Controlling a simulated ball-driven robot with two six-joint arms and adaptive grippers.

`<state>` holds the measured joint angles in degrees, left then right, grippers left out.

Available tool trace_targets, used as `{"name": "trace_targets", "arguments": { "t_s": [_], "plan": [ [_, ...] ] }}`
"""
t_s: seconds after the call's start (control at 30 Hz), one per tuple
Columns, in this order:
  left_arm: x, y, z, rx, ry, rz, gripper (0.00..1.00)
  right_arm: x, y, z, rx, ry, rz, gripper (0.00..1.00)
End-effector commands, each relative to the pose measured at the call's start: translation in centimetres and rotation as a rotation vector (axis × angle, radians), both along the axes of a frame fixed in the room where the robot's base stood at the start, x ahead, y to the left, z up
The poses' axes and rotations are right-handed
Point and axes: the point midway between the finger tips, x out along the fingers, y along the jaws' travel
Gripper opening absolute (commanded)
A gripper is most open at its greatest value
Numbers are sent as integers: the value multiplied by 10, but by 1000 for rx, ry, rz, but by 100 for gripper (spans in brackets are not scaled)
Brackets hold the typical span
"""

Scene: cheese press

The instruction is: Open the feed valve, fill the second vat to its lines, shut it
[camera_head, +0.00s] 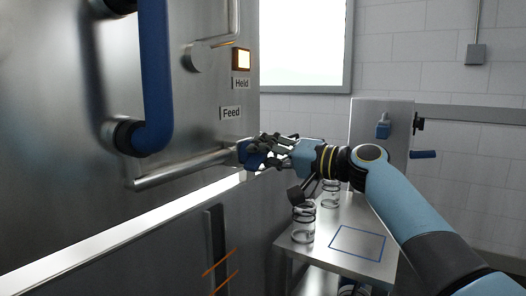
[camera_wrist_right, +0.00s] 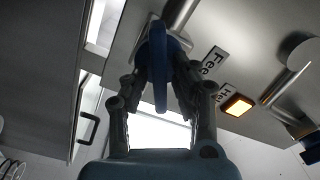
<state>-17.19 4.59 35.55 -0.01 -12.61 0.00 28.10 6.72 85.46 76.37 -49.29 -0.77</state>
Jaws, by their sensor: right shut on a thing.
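My right gripper (camera_head: 262,151) is shut on the blue feed valve handle (camera_head: 247,155), at the end of a metal pipe (camera_head: 185,168) below the Feed label (camera_head: 231,113). In the right wrist view the blue handle (camera_wrist_right: 159,65) stands between the two fingers (camera_wrist_right: 158,85). Whether the valve is open or closed cannot be told. A dark upright slot (camera_head: 216,245) with two orange lines (camera_head: 219,263) beside it is on the lower metal front; no liquid level can be made out. My left gripper is not in view.
An amber lamp (camera_head: 241,59) glows above the Held label (camera_head: 241,83). A large blue handle (camera_head: 156,75) juts out at left. At right, a metal bench (camera_head: 345,262) carries clear coiled-looking cylinders (camera_head: 303,226) and a blue square outline (camera_head: 358,243).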

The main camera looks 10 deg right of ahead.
Motion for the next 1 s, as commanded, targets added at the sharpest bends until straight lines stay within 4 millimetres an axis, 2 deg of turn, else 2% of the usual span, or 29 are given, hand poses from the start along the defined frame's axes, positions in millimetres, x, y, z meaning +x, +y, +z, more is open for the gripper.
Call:
{"name": "trace_targets", "arguments": {
  "t_s": [0.37,0.4,0.43,0.77,0.87,1.0],
  "plan": [
    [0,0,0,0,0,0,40,0,0,-1,1,3,-1,0],
    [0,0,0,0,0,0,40,0,0,-1,0,3,-1,31],
    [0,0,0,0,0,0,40,0,0,-1,0,3,-1,34],
    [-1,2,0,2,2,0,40,-2,-3,-1,-1,2,-1,36],
    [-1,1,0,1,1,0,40,-10,-11,-1,-2,2,-3,36],
    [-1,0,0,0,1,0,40,-31,-32,-2,-5,3,-2,36]
  ]
}}
